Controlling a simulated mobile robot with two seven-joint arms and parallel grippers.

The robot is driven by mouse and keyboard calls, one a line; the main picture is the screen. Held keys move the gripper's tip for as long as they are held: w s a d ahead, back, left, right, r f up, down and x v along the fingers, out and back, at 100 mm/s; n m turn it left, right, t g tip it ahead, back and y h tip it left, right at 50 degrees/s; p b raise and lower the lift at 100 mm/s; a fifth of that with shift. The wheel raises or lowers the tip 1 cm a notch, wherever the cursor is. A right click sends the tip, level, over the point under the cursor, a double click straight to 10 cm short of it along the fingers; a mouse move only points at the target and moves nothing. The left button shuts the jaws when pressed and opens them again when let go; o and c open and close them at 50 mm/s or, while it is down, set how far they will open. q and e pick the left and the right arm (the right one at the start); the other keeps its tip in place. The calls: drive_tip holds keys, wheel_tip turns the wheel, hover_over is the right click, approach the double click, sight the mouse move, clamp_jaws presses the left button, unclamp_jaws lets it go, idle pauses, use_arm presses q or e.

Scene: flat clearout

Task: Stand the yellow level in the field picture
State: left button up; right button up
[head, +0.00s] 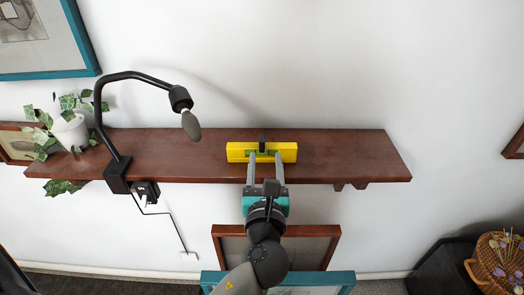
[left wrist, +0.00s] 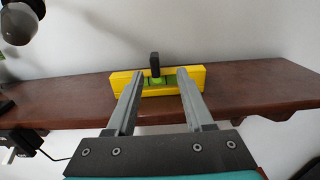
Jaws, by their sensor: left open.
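The yellow level (head: 236,152) lies lengthwise on the dark wooden shelf (head: 340,155), with a green middle part and a small black piece standing up at its centre. In the left wrist view the level (left wrist: 121,84) shows across the front of the fingers. My left gripper (head: 264,160) is open, its fingertips at the level's middle, one each side of the green part. In the left wrist view the gripper (left wrist: 158,82) appears empty; whether the fingers touch the level, I cannot tell. Which framed picture is the field picture, I cannot tell. My right gripper is not in view.
A black lamp (head: 115,165) and a potted plant (head: 70,130) stand at the shelf's left. A brown frame (head: 226,231) and a teal frame (head: 335,277) are below the shelf. A teal-framed picture (head: 82,35) hangs upper left. The shelf's right part is clear.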

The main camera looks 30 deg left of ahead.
sight(262, 145)
use_arm(q)
drive_tip(key=x, duration=0.3)
drive_tip(key=p+x, duration=0.1)
drive_tip(key=x, duration=0.1)
drive_tip(key=shift+a+r, duration=0.25)
drive_tip(key=shift+a, duration=0.25)
drive_tip(key=shift+w+a, duration=0.15)
drive_tip(key=shift+w, duration=0.25)
clamp_jaws()
idle(0.7)
